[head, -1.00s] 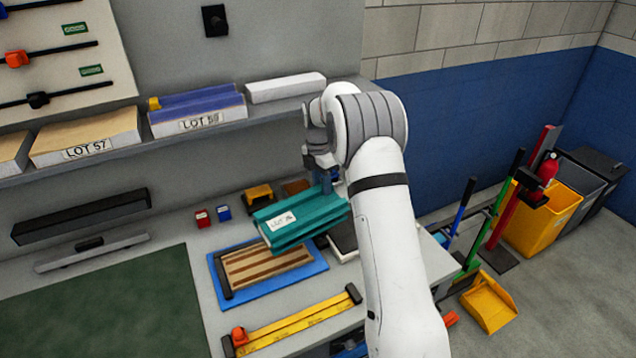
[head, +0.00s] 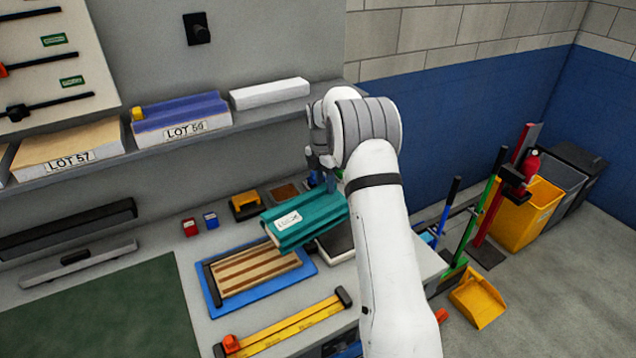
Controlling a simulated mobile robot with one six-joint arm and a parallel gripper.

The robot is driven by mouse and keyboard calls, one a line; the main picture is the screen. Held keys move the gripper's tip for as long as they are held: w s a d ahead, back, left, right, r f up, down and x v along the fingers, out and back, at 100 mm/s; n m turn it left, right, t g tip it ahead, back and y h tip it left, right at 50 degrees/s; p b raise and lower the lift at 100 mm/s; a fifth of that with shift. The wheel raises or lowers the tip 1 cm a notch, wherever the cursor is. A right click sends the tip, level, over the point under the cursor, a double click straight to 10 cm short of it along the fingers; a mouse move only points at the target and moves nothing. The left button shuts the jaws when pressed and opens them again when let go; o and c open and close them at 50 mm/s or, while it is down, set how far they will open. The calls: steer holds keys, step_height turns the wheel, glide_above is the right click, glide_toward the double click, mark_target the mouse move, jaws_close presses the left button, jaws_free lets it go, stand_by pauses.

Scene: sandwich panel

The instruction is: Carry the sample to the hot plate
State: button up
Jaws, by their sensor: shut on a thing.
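The sample appears to be a teal ribbed panel (head: 318,218) with a white label, whose writing is too small to read. My gripper (head: 328,182) is shut on it near its far right end, partly hidden behind my own arm. The panel hangs tilted above the bench, its left end over the back right of a blue tray. A flat dark-topped plate with a pale edge (head: 338,246), likely the hot plate, lies below and right of the panel. The panel and my arm hide part of it.
The blue tray (head: 211,292) holds a striped wooden board (head: 255,271). A yellow level or clamp bar (head: 290,326) lies in front. A shelf (head: 250,117) runs above.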

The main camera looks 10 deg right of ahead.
steer(key=shift+w+d+r+p, duration=0.1)
steer(key=shift+w+d+p, duration=0.1)
steer(key=shift+d, duration=0.7)
steer(key=shift+w+d+f+p, duration=0.1)
steer(key=shift+w+d+p, duration=0.1)
steer(key=shift+d, duration=0.65)
steer(key=shift+w+d+r+p, duration=0.1)
steer(key=shift+w+d+p, duration=0.1)
steer(key=shift+d, duration=0.7)
steer(key=w+d+p, duration=0.2)
steer(key=d, duration=0.8)
steer(key=shift+w+d+p, duration=0.15)
steer(key=shift+d+p, duration=0.05)
steer(key=shift+p, duration=0.1)
steer(key=shift+f+m+b, duration=0.7)
steer(key=shift+f+m, duration=0.2)
steer(key=shift+f, duration=0.7)
steer(key=shift+s+d+f+b, duration=0.15)
steer(key=shift+s+f+b, duration=0.05)
steer(key=shift+f+b, duration=0.3)
steer(key=shift+s+d+f+b, duration=0.2)
steer(key=shift+f+b, duration=0.2)
steer(key=shift+f, duration=0.25)
steer(key=shift+s+d+f+b, duration=0.1)
steer(key=shift+s+f+b, duration=0.1)
steer(key=shift+f+b, duration=0.3)
steer(key=shift+f, duration=0.1)
